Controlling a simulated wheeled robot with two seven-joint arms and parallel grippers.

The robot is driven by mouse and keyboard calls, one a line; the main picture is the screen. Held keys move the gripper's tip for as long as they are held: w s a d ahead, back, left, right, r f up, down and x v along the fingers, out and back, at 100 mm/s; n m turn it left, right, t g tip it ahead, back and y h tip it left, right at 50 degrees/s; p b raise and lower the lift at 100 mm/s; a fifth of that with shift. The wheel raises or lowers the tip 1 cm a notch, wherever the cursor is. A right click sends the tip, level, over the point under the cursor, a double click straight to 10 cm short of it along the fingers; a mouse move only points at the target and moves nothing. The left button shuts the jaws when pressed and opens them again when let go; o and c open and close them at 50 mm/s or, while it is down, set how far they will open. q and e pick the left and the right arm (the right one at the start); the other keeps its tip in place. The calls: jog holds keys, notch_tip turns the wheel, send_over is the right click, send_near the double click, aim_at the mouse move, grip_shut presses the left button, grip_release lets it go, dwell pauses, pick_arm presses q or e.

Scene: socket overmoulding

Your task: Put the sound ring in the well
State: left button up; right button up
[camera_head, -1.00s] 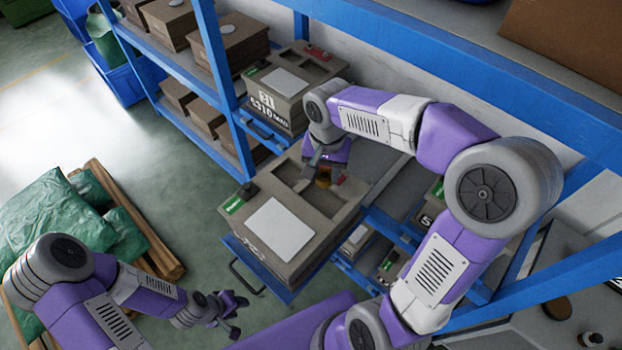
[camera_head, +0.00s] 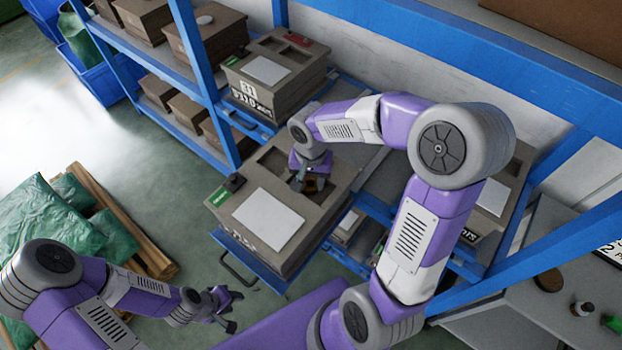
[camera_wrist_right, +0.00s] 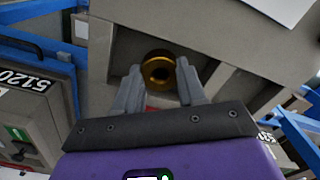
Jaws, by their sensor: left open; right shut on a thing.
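A brass-coloured ring (camera_wrist_right: 158,70) is between the fingers of my right gripper (camera_wrist_right: 160,76). The gripper is shut on it. In the head view the right gripper (camera_head: 311,186) and ring are at the grey-brown mould block (camera_head: 298,258) on the pulled-out blue drawer. In the right wrist view the ring is over a square dark well (camera_wrist_right: 126,50) in the block's top. I cannot tell whether the ring touches the well floor. A second recess (camera_head: 272,161) is beside it. My left gripper (camera_head: 235,311) is open and empty, low at the left, away from the block.
Another block (camera_head: 265,70) marked 31 stands on the rack behind. Blue rack posts (camera_head: 205,85) and beams enclose the area. A pallet with green sacks (camera_head: 45,220) lies on the floor at left. A grey worktop (camera_head: 530,320) is at lower right.

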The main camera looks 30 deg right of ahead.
jog(key=shift+f, duration=0.2)
jog(key=o, duration=1.2)
jog(key=shift+r, duration=0.15)
jog(key=shift+r, duration=0.35)
notch_tip(320, 180, up, 12)
jog(key=p, duration=0.2)
jog(key=shift+f, duration=0.25)
jog(key=shift+f, duration=0.1)
